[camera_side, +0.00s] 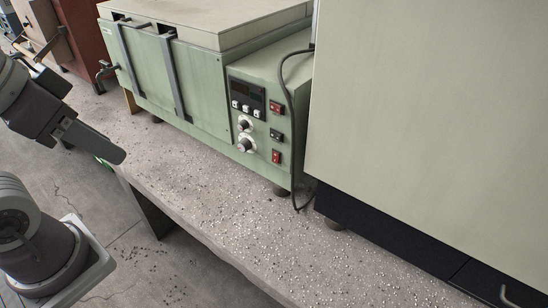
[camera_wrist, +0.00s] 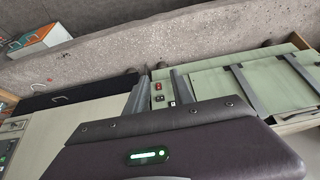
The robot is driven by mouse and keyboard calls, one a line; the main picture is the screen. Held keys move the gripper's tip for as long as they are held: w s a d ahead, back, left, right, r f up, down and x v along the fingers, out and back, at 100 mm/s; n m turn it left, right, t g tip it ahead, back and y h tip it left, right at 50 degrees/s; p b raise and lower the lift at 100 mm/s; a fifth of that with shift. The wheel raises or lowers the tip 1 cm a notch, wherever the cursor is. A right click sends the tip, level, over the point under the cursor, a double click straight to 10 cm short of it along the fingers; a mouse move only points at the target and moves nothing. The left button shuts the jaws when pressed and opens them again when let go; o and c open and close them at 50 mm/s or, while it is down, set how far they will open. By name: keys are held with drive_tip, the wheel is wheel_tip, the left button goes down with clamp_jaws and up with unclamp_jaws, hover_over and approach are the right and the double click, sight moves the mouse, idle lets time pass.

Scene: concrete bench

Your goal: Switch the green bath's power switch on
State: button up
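The green bath (camera_side: 165,75) stands on the bench, with a control box on its right end; the bath also shows in the wrist view (camera_wrist: 250,85). The box front has a dark display (camera_side: 247,95), two knobs, an upper red switch (camera_side: 276,107), a black switch (camera_side: 276,135) and a lower red switch (camera_side: 276,156). Labels are too small to read, so which is the power switch, and its position, I cannot tell. My gripper (camera_side: 118,155) is left of the control box, in front of the bath and apart from it. In the wrist view its fingers (camera_wrist: 160,82) are apart and empty.
A large pale cabinet (camera_side: 430,120) with a black base stands close right of the control box. A dark cable (camera_side: 290,95) hangs at the box's right side. Dark straps and handles stick out of the bath's front. The bench front (camera_side: 215,210) is clear.

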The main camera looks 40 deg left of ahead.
drive_tip(key=w, duration=0.1)
drive_tip(key=w+n, duration=0.2)
drive_tip(key=shift+w+d+r+h, duration=0.1)
drive_tip(key=shift+w+d+h, duration=0.2)
drive_tip(key=shift+d, duration=0.05)
clamp_jaws()
drive_tip(key=w+d+f+n+g, duration=0.1)
drive_tip(key=w+d+f+n, duration=0.1)
drive_tip(key=w+f+n, duration=0.4)
drive_tip(key=w+d+f+n, duration=0.2)
drive_tip(key=w+f+n, duration=0.5)
drive_tip(key=w+n, duration=0.3)
drive_tip(key=w, duration=0.4)
drive_tip(key=shift+w+d+f+g, duration=0.2)
drive_tip(key=shift+w+f+g, duration=0.05)
drive_tip(key=shift+w+g, duration=0.15)
